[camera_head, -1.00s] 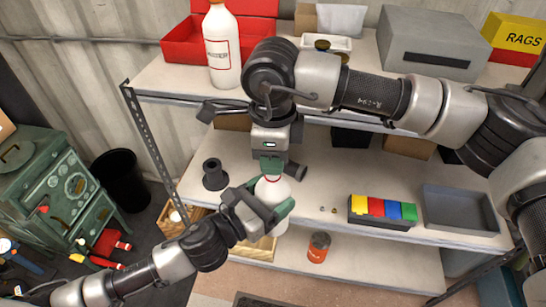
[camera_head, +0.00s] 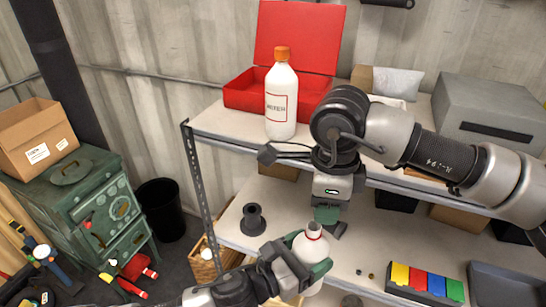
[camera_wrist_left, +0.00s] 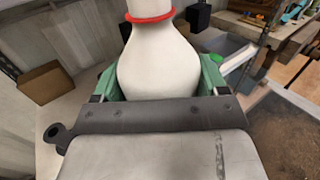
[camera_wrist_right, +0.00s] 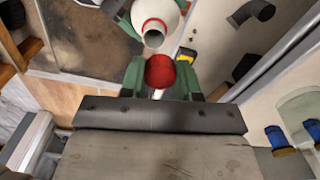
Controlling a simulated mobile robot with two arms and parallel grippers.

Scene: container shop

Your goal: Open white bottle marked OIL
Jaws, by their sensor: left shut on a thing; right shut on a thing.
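My left gripper (camera_head: 305,275) is shut around the body of a white bottle (camera_head: 311,250), held upright in front of the shelf. The bottle's body and red neck ring also show in the left wrist view (camera_wrist_left: 155,55). No OIL marking is readable. In the right wrist view the bottle's neck (camera_wrist_right: 154,36) is bare and open, with a red ring around it. My right gripper (camera_wrist_right: 160,75) is shut on a red cap (camera_wrist_right: 160,71), apart from the neck. In the head view my right gripper (camera_head: 327,216) is just above and behind the bottle's mouth.
A white bottle with an orange cap (camera_head: 281,95) stands on the upper shelf beside an open red box (camera_head: 245,92). A black flanged part (camera_head: 253,220) stands on the lower shelf to the left. Colored blocks (camera_head: 425,280) and a grey tray (camera_head: 500,288) lie to the right.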

